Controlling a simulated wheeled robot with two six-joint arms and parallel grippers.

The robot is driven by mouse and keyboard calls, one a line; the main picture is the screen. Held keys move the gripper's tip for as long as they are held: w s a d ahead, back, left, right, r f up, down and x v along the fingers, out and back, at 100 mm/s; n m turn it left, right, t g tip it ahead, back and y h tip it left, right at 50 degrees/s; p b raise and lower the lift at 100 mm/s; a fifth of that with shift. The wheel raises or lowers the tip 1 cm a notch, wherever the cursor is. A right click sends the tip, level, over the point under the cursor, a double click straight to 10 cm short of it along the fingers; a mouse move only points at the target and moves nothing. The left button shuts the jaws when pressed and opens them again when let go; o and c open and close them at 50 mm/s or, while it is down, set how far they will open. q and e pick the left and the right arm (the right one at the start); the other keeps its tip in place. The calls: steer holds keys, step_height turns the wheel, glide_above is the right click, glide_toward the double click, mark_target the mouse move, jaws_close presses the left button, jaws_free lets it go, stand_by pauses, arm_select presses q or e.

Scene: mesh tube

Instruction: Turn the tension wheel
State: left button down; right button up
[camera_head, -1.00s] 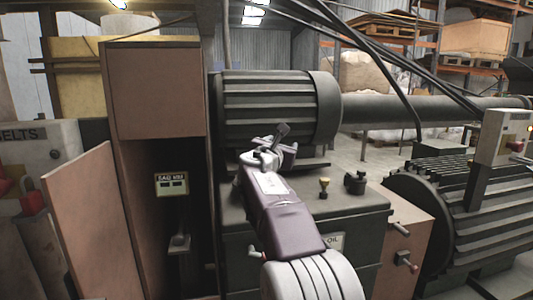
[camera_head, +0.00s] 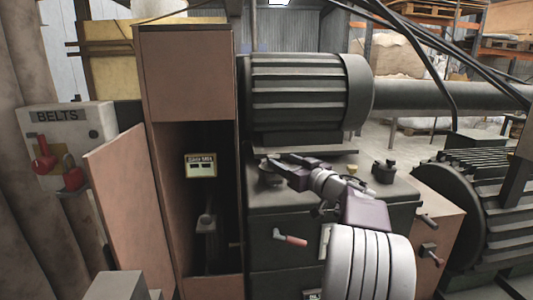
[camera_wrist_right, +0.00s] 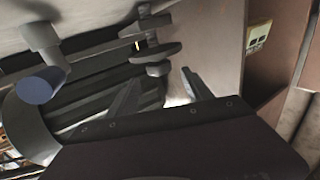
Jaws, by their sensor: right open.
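No part is clearly recognisable as the tension wheel; a dark round cap (camera_head: 269,174) stands on the dark tank top at the left, partly covered by my gripper. My right gripper (camera_head: 280,163) reaches in from the lower right, its fingers pointing left beside this cap. In the right wrist view the gripper (camera_wrist_right: 160,80) shows two spread fingers with nothing between them. A dark stepped knob (camera_wrist_right: 155,52) is just beyond the fingertips there. Whether it touches a finger I cannot tell. My left gripper is out of view.
A red-gripped handle (camera_head: 291,239) sticks out of the tank's front. The open brown cabinet (camera_head: 187,75) holds a small display (camera_head: 201,165). A BELTS box (camera_head: 68,130) is at the left.

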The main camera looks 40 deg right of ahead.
mark_target(277, 159)
steer(key=w, duration=0.4)
steer(key=shift+w+f+p, duration=0.2)
steer(key=shift+p, duration=0.15)
steer(key=w, duration=0.4)
steer(key=shift+d+r+b, duration=0.1)
steer(key=shift+d+b, duration=0.1)
steer(key=shift+b, duration=0.1)
steer(key=shift+w+r, duration=0.1)
steer(key=shift+w, duration=0.25)
jaws_close()
